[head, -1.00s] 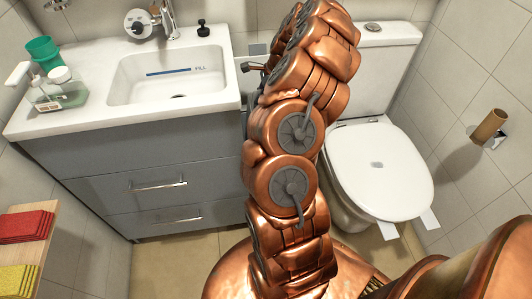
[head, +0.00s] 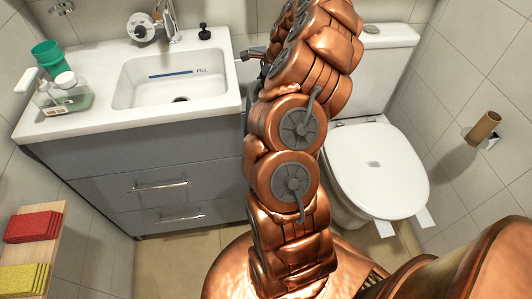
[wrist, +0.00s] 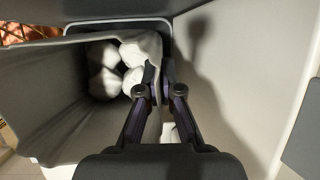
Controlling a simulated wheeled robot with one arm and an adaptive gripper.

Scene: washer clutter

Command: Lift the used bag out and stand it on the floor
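The used bag (wrist: 45,95) is grey and open-topped in the left half of the wrist view. White crumpled lumps (wrist: 105,70) lie inside it. My gripper (wrist: 160,76) has its two fingers close together at the bag's right edge, and they appear shut on that edge. Another white bit (wrist: 170,132) shows below the fingers, partly hidden by them. The bag's base is out of view, so I cannot tell how it rests. In the head view my own arm hides the gripper and the bag.
In the head view, a grey vanity (head: 150,170) with a white sink (head: 175,78) stands left and a toilet (head: 375,165) right. Red sponges (head: 32,226) lie at lower left. A little tan floor (head: 185,260) is clear before the vanity.

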